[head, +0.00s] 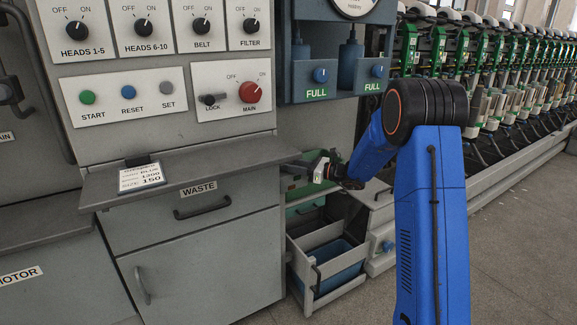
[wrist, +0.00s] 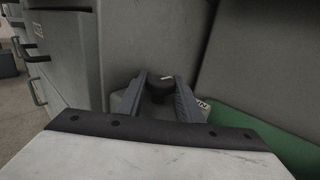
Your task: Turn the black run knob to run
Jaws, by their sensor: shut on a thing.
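The black run knob (wrist: 158,87) is a dark round knob with a short white mark, seen between the fingers in the wrist view. It sits on a grey housing, and a small white label (wrist: 203,104) shows partly to its right, cut off by a finger. My gripper (wrist: 161,82) is shut on the knob, one finger on each side. In the head view my gripper (head: 303,166) reaches left to the right end of the grey shelf; the knob cannot be made out there.
The grey shelf (head: 225,164) with a card lies left of my gripper. A control panel (head: 155,95) with several knobs stands above. A green box (head: 303,190) and an open drawer with a blue bin (head: 338,268) are below. Open floor lies at right.

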